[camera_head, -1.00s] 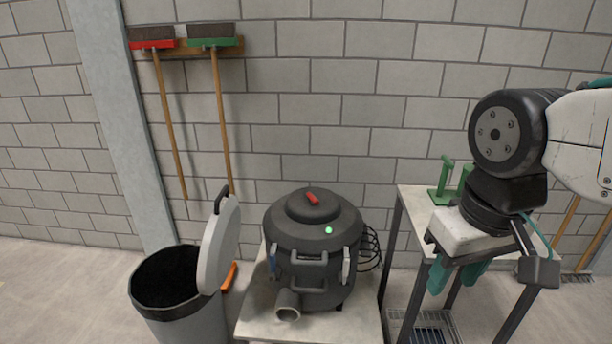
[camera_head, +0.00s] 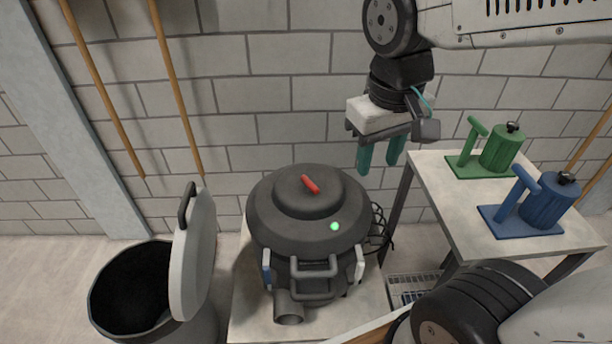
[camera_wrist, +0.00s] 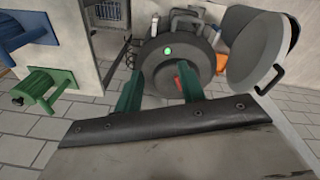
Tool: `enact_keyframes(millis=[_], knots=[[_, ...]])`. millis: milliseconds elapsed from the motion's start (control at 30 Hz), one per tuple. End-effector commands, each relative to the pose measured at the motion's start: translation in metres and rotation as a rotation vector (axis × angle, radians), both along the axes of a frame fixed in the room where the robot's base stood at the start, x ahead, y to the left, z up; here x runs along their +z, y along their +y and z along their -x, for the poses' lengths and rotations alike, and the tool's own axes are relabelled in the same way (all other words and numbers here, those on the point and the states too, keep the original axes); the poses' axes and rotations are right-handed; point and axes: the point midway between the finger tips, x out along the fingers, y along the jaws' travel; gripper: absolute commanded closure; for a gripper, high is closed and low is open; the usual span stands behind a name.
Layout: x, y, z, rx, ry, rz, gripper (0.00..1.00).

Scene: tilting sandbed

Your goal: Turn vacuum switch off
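The dark grey vacuum (camera_head: 306,235) stands on a pale low table in the middle of the head view. On its lid is a red switch (camera_head: 310,184), lying at a slant, and a lit green light (camera_head: 335,226) is nearer the front. My gripper (camera_head: 378,170) hangs above and to the right of the lid, its teal fingers pointing down, open and empty. In the wrist view the vacuum (camera_wrist: 150,60) lies beyond the two fingers (camera_wrist: 160,92), with the red switch (camera_wrist: 178,84) between them, close to the right finger, and the green light (camera_wrist: 168,51) beyond.
A bin (camera_head: 150,285) with its lid raised stands to the left. On the right a table (camera_head: 450,215) carries a green device (camera_head: 495,155) and a blue device (camera_head: 540,205). Black cable coils lie behind the vacuum's right side. Brooms hang on the block wall.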

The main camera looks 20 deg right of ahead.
Motion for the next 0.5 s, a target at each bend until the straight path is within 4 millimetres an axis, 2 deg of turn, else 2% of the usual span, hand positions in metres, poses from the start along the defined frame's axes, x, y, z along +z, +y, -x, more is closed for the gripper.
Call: enact_keyframes(millis=[33, 167, 300, 500], knots=[[-0.007, -0.002, -0.022, 0.001, 0.018, 0.015, 0.6], [-0.028, -0.004, -0.076, 0.015, 0.035, 0.055, 0.6], [-0.063, 0.003, -0.132, 0.049, 0.05, 0.092, 0.6], [-0.122, 0.022, -0.194, 0.108, 0.066, 0.131, 0.6]])
